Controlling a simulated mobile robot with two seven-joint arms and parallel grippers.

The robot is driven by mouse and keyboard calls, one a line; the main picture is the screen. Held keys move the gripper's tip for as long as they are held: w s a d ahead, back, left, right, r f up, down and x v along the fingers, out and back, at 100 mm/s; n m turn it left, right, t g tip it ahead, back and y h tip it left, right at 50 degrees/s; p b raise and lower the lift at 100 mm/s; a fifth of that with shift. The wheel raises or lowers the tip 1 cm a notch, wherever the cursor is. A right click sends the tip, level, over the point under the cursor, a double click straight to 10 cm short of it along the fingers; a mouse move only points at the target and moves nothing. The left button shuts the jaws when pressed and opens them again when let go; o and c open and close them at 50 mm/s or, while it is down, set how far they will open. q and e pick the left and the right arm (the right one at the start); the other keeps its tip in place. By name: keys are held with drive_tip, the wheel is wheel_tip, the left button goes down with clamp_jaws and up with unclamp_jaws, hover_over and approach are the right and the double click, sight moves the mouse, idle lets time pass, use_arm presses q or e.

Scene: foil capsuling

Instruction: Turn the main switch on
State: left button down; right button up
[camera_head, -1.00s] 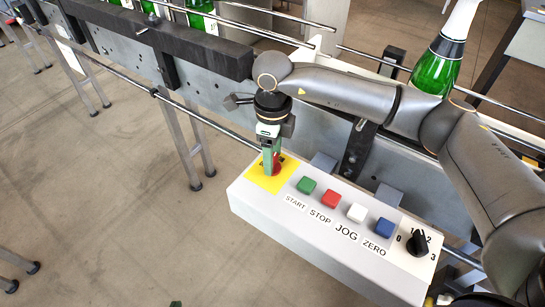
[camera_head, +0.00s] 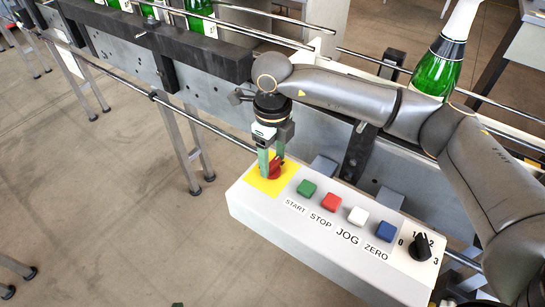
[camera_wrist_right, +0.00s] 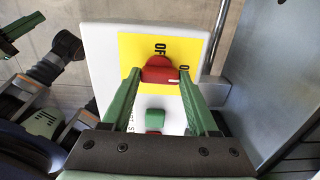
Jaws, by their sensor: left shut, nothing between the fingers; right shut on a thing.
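The main switch is a red knob (camera_head: 276,168) on a yellow plate (camera_head: 260,183) at the left end of the white control box. My right gripper (camera_head: 271,166) points down over it, its green fingers shut on the knob. In the right wrist view the knob (camera_wrist_right: 160,71) sits between the fingertips; a white mark on its right end lies near a partly hidden label starting with "O". "OF" shows above the knob, the rest hidden. My left gripper shows only as a small green tip (camera_head: 176,304) at the bottom edge, and partly in the wrist view (camera_wrist_right: 14,36).
The control box (camera_head: 320,245) also carries green, red, white and blue buttons and a black selector (camera_head: 420,246). A conveyor with green bottles (camera_head: 437,68) runs behind it. Open floor lies at the left front.

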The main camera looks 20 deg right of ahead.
sight(273, 163)
drive_tip(key=o, duration=1.4)
wheel_tip(273, 163, up, 13)
drive_tip(key=shift+f, duration=0.2)
drive_tip(key=shift+s, duration=0.1)
